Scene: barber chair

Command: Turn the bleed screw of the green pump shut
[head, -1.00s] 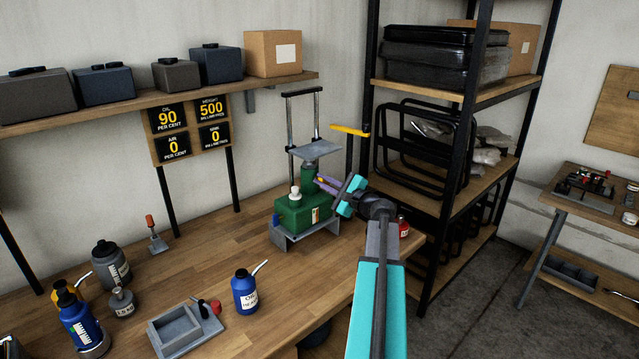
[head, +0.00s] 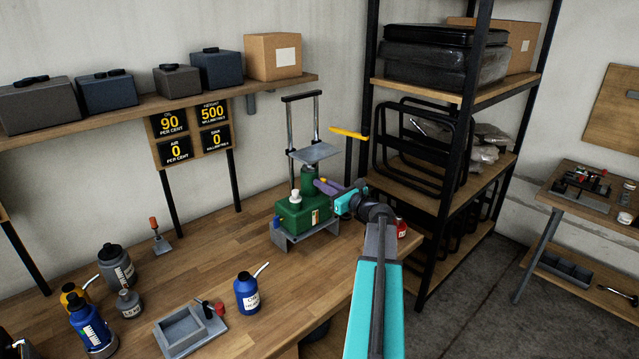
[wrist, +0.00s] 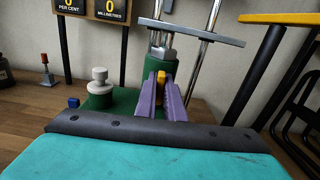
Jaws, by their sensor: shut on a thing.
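The green pump (head: 290,213) stands on a grey stand (head: 291,241) at the back of the bench, under a grey plate on chrome posts. In the wrist view its green body (wrist: 125,99) carries a pale knob (wrist: 100,82) on the left and a small blue piece (wrist: 73,102) beside that. My gripper (head: 322,185) reaches the pump's upper right side. In the wrist view its purple fingers (wrist: 161,88) are shut on a small orange-yellow piece (wrist: 160,78), seemingly the bleed screw. Its thread and seat are hidden.
Yellow-digit panels (head: 191,133) read oil 90, height 500, air 0. A yellow bar (head: 348,132) on a black post stands close right of the pump. A shelf rack (head: 470,150) is farther right. Bottles and a grey tray (head: 190,330) occupy the front left; bench between is clear.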

